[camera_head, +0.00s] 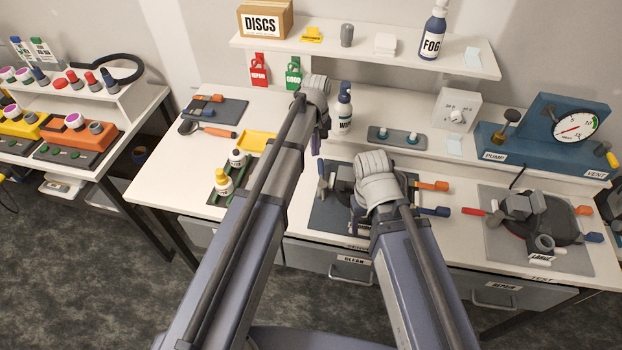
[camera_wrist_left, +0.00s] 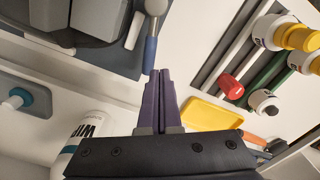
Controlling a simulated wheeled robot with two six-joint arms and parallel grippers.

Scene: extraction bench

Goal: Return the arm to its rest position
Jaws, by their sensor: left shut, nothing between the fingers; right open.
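My left arm reaches from the bottom of the head view over the bench (camera_head: 160,192). Its gripper (camera_head: 316,142) hangs above the bench, left of the white WIPE bottle (camera_head: 344,112). In the left wrist view the purple fingers (camera_wrist_left: 162,102) are together with nothing between them; the WIPE bottle (camera_wrist_left: 85,140) shows at lower left. My right arm's gripper (camera_head: 356,222) is over the dark mat (camera_head: 318,218) in the middle, mostly hidden behind its own wrist. It is open, and I see nothing held in it.
A yellow tray (camera_head: 258,142) and a holder with small bottles (camera_head: 222,182) lie left of my left arm. A gauge unit (camera_head: 550,140) and a grey mat with a dark device (camera_head: 500,255) are at right. A shelf (camera_head: 400,62) runs along the back.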

